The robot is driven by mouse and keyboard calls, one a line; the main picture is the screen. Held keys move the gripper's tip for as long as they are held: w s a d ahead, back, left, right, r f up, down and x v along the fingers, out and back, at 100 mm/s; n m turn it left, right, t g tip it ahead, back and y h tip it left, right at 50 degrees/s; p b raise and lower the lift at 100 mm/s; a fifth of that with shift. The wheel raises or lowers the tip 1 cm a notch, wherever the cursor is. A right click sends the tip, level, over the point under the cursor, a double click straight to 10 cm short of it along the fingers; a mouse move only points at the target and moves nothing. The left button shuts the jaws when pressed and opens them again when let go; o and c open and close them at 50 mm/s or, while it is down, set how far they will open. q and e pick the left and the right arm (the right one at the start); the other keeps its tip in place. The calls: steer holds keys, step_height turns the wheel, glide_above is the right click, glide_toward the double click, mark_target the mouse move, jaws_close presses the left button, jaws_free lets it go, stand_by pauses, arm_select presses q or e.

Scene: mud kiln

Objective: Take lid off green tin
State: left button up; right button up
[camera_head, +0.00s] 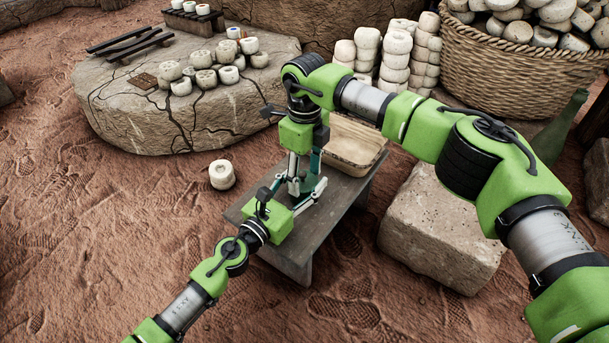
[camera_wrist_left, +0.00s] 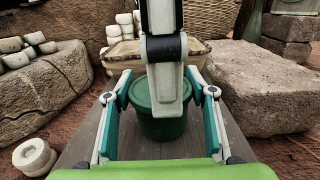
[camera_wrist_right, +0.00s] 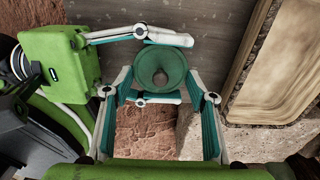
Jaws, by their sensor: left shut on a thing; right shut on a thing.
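The green tin (camera_wrist_left: 162,126) stands on a low grey bench. My left gripper (camera_wrist_left: 160,92) is shut on the tin, with one finger on each side of it. My right gripper (camera_wrist_right: 162,92) comes down from above and is shut on the lid. The round green lid (camera_wrist_right: 160,62) has a brownish knob at its middle. Whether a gap separates lid and tin cannot be told. In the head view, my left gripper (camera_head: 308,196) and right gripper (camera_head: 300,172) meet at the tin and mostly hide it. A right finger covers part of the tin in the left wrist view.
A wooden tray (camera_head: 352,152) lies behind the tin on the bench (camera_head: 325,215). A stone block (camera_head: 440,235) is right of the bench. A pale clay pot (camera_head: 222,175) sits on the ground to the left, before a stone slab (camera_head: 150,115) bearing several pots.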

arm_select(q)
steer(key=shift+a+f, duration=0.15)
steer(key=shift+f, duration=0.4)
arm_select(e)
steer(key=shift+a+r, duration=0.2)
steer(key=shift+r, duration=0.75)
arm_select(q)
steer(key=shift+o, duration=0.2)
steer(key=shift+s, duration=0.1)
arm_select(e)
steer(key=shift+c, duration=0.8)
steer(key=shift+s+r, duration=0.1)
jaws_close()
arm_select(q)
steer(key=shift+r, duration=0.1)
steer(key=shift+c, duration=0.2)
arm_select(e)
steer(key=shift+d+f, duration=0.1)
steer(key=shift+f, duration=0.1)
arm_select(q)
steer(key=shift+r, duration=0.1)
arm_select(e)
steer(key=shift+d+r+t+h, duration=0.1)
steer(key=shift+r+t+h, duration=0.1)
steer(key=shift+t+h, duration=0.35)
arm_select(q)
steer(key=shift+r, duration=0.1)
steer(key=shift+r, duration=0.1)
